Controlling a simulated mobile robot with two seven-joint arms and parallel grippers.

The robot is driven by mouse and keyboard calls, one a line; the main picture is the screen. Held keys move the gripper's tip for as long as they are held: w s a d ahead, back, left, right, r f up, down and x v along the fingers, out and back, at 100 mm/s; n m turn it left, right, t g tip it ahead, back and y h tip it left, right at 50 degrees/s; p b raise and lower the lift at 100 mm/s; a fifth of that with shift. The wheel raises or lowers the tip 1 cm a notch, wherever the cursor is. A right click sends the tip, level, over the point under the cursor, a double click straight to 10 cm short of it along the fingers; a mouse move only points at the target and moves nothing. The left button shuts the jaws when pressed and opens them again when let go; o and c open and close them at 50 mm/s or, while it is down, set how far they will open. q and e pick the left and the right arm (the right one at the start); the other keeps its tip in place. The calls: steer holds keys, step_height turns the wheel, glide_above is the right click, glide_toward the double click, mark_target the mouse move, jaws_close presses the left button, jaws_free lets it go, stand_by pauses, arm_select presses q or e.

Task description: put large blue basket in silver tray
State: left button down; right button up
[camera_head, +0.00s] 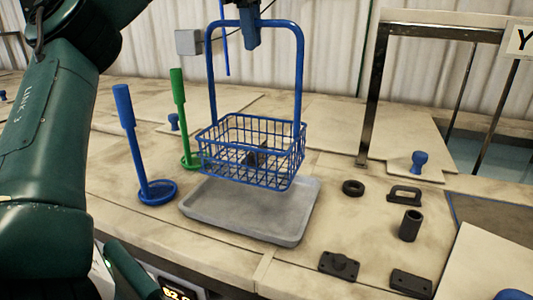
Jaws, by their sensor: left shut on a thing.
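The large blue basket (252,152) is a wire basket with a tall arched handle, and a dark part lies inside it. My left gripper (250,40) is shut on the top of the handle, at the top of the picture. The basket hangs upright just above the silver tray (290,226), over its back half. A gap seems to show between the basket and the tray floor, but contact at the back is hidden by the basket. My right gripper is not seen.
A blue post (131,140) and a green post (181,115) on ring bases stand left of the tray. To the right lie a black ring (353,187), a black handle (404,194), a black cylinder (410,226) and dark blocks. A metal frame (375,85) stands at back right.

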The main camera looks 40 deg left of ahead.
arm_select(q)
step_height(320, 180, down, 10)
steer(key=shift+r, duration=0.2)
stand_by(0.4)
steer(key=c, duration=1.5)
jaws_free()
steer(key=shift+s, duration=0.1)
steer(key=shift+o, duration=0.2)
step_height(320, 180, up, 12)
steer(key=s, duration=0.2)
steer(key=shift+d+f, duration=0.15)
steer(key=shift+d, duration=0.25)
